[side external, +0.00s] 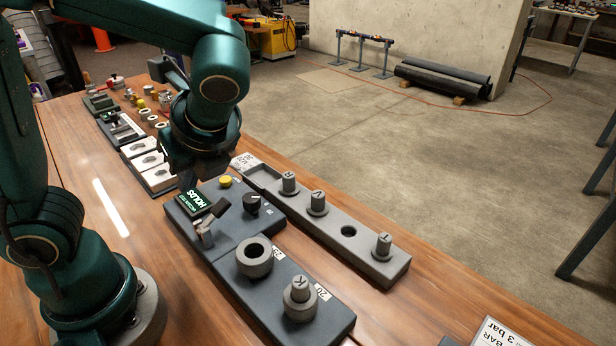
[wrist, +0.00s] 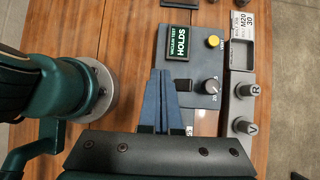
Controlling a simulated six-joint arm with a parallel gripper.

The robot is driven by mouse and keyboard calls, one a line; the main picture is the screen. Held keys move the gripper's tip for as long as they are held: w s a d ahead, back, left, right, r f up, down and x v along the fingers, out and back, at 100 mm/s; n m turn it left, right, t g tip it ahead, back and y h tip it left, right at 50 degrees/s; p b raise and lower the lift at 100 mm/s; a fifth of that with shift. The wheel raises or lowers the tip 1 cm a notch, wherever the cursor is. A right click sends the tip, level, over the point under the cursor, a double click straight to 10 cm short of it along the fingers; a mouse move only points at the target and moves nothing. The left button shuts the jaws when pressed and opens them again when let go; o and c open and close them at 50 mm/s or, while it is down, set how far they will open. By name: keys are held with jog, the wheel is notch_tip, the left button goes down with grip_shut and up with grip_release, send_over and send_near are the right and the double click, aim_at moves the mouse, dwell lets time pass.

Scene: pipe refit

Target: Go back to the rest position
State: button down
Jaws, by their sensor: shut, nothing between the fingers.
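My gripper (wrist: 161,78) shows in the wrist view with its two blue-grey fingers together and nothing between them. It is above the dark test panel (wrist: 190,88), close to the lit display (wrist: 180,43) that reads "HOLDS". In the side external view my gripper (side external: 184,168) hangs over the far end of the panel, and its fingertips are hard to make out there. The panel's yellow button (side external: 225,181) and black knob (side external: 251,202) show beside the display (side external: 194,203). No marked rest position is visible.
A grey rack (side external: 333,227) holds several lettered plugs and has one empty hole. White trays (side external: 150,166) and small fittings line the far left. Bare wood (side external: 110,207) lies left of the panel.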

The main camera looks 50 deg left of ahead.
jog(key=d+n+t+h, duration=0.1)
jog(key=n+t+h, duration=0.1)
jog(key=n, duration=0.4)
jog(key=s+d+r+n+t+h, duration=0.1)
jog(key=d+n+t+h, duration=0.1)
jog(key=n, duration=0.4)
jog(key=d+n+t+h, duration=0.2)
jog(key=n+h, duration=0.1)
jog(key=n, duration=0.3)
jog(key=shift+s+d+r, duration=0.15)
jog(key=shift+d+r, duration=0.05)
